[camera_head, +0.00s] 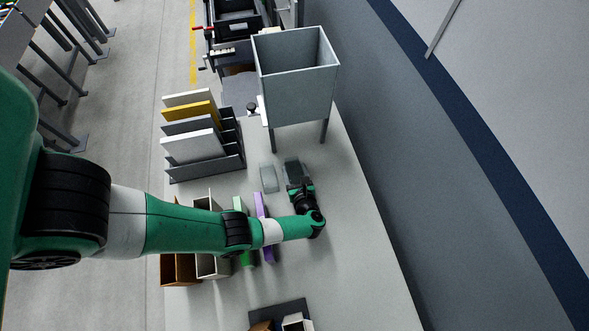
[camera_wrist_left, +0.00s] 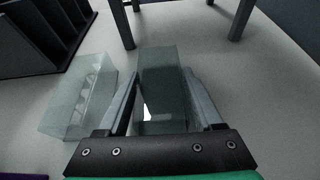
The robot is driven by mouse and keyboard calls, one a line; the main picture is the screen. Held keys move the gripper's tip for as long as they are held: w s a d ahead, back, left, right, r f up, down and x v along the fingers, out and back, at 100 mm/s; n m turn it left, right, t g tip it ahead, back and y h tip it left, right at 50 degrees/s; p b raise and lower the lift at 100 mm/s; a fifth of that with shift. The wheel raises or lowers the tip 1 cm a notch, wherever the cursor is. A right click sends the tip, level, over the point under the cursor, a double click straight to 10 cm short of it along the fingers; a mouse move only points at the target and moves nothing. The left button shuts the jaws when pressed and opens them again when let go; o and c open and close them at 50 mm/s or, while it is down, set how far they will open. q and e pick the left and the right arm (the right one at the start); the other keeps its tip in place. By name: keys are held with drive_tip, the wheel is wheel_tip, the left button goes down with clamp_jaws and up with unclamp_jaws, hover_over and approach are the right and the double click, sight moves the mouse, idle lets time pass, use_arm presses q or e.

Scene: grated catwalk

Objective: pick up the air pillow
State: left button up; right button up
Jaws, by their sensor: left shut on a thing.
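My left gripper (camera_head: 296,177) reaches over the table, and its fingers also show in the left wrist view (camera_wrist_left: 165,104). They are shut on the air pillow (camera_wrist_left: 158,72), a see-through grey-green block that sticks out ahead between them. A second clear block (camera_head: 269,178) lies on the table just to the left, apart from the fingers; the left wrist view shows it too (camera_wrist_left: 80,101), with a zigzag pattern inside. Whether the held pillow touches the table is hard to tell. My right gripper is not in view.
A grey bin on legs (camera_head: 297,87) stands beyond the gripper. A dark rack (camera_head: 212,166) with upright panels is at the back left. Green (camera_head: 240,204) and purple (camera_head: 262,206) strips and open boxes (camera_head: 180,270) lie near my arm. The table's right side is clear.

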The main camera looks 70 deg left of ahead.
sight(294, 169)
use_arm(q)
drive_tip(key=shift+r, duration=0.15)
wheel_tip(294, 169, up, 9)
drive_tip(key=p, duration=0.5)
drive_tip(key=shift+r, duration=0.35)
